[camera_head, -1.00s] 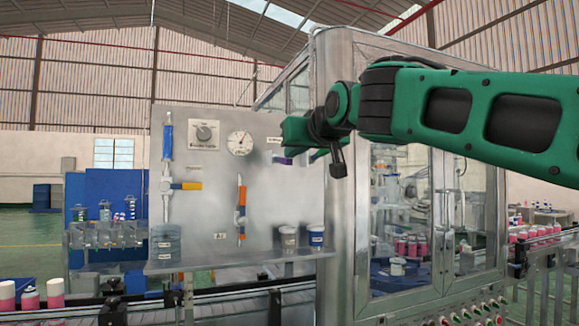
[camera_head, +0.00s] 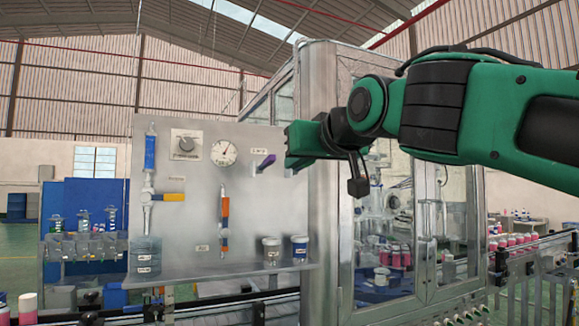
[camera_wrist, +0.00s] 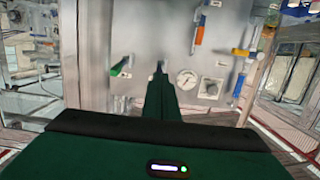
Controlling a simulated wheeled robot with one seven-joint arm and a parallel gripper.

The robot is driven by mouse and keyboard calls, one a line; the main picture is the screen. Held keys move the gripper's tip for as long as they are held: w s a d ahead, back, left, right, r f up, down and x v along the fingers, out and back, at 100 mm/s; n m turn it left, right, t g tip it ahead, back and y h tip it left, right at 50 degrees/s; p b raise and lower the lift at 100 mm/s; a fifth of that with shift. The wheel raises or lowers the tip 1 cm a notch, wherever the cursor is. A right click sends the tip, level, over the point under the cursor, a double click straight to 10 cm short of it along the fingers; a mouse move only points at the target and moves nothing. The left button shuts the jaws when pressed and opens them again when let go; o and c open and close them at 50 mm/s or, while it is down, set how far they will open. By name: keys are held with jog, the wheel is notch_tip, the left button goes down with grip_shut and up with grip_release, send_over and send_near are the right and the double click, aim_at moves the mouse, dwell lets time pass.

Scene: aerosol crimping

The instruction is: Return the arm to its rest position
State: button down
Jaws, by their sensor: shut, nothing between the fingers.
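My gripper (camera_head: 290,147) is at the end of my green arm, in front of the right edge of the metal panel (camera_head: 190,215). In the head view its tip is just right of a small purple handle (camera_head: 265,163) on the panel, with no clear contact. In the wrist view my gripper (camera_wrist: 159,68) points at the panel; its fingers are together and empty. The fingertips appear between a green-looking handle (camera_wrist: 121,67) and the round gauge (camera_wrist: 187,79).
The glazed machine cabinet (camera_head: 322,200) stands behind my arm. A shelf (camera_head: 215,272) below the panel carries small tubs (camera_head: 300,248). A conveyor with pink cans (camera_head: 520,238) runs at the right. A blue panel (camera_head: 85,205) stands at the left.

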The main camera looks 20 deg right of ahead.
dwell(0.3)
jog(key=s+d+f+m+g+h, duration=0.15)
jog(key=d+f+g, duration=0.35)
jog(key=f, duration=0.8)
jog(key=s+d+f+m+g+h, duration=0.1)
jog(key=s+d+f+m+g, duration=0.1)
jog(key=d+f, duration=0.8)
jog(key=s+f+m+g+y, duration=0.1)
jog(key=s+f+g, duration=0.3)
jog(key=s+f, duration=0.7)
jog(key=s+f+m+g+y, duration=0.1)
jog(key=s+f+g, duration=0.4)
jog(key=s+f, duration=0.6)
notch_tip(320, 180, down, 6)
jog(key=shift+r+m+y, duration=0.1)
jog(key=shift+m+y, duration=0.25)
jog(key=shift+m, duration=0.1)
jog(key=shift+w, duration=0.1)
jog(key=shift+w+f, duration=0.2)
jog(key=shift+w, duration=0.4)
